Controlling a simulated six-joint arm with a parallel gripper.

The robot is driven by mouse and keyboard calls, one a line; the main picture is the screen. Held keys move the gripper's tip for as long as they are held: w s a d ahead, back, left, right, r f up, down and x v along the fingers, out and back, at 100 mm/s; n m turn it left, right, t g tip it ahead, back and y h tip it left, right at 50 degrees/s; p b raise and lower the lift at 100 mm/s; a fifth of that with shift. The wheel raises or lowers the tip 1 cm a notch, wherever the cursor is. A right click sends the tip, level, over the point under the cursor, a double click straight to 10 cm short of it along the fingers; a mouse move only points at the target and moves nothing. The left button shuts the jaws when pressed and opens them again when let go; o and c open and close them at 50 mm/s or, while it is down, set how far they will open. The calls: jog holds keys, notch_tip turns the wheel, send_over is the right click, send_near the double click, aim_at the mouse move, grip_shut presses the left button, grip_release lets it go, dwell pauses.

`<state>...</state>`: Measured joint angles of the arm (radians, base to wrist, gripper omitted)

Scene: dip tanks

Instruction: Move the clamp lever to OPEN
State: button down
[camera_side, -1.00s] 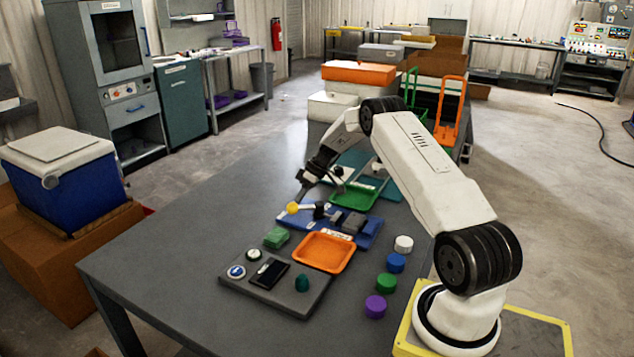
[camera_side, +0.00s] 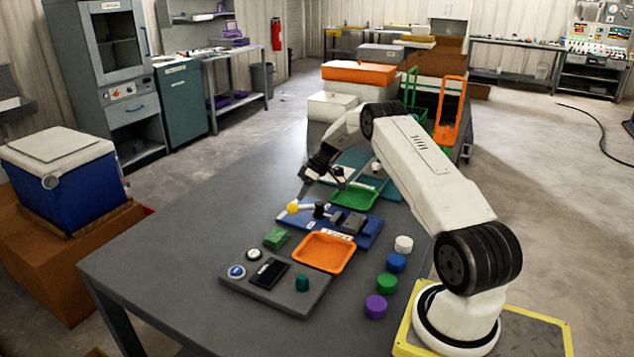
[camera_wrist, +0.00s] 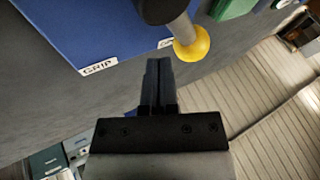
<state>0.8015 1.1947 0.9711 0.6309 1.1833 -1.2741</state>
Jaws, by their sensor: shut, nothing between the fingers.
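The clamp lever shows a yellow ball knob (camera_side: 292,207) on a pale rod that runs to a black pivot (camera_side: 320,210) on a blue plate (camera_side: 365,238). In the wrist view the yellow knob (camera_wrist: 191,43) hangs past the edge of the blue plate (camera_wrist: 85,25), near a label reading GRIP (camera_wrist: 99,67). A second label behind the rod is mostly hidden. My gripper (camera_side: 300,195) is shut and empty, just above and beside the knob. In the wrist view my gripper (camera_wrist: 158,65) has its fingertips a little left of and below the knob; contact cannot be told.
A grey panel (camera_side: 300,303) with buttons is nearest. Several coloured cylinders stand at right. The table's left side (camera_side: 180,270) is clear.

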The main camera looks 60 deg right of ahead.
jog(key=shift+d+r, duration=0.15)
jog(key=shift+d, duration=0.55)
jog(key=shift+d+r, duration=0.1)
jog(key=shift+d, duration=0.55)
jog(key=v, duration=1)
jog(key=shift+a, duration=0.2)
jog(key=r+m+g+h, duration=0.1)
jog(key=r+g+h, duration=0.1)
send_over(294, 203)
jog(key=s+a+m+h, duration=0.1)
jog(key=s+a, duration=0.1)
jog(key=a, duration=0.9)
jog(key=s+a+h, duration=0.2)
jog(key=s+a, duration=1.5)
jog(key=a, duration=0.2)
jog(key=shift+s+a+f+t+h, duration=0.3)
jog(key=shift+s+f, duration=0.1)
jog(key=shift+f, duration=0.05)
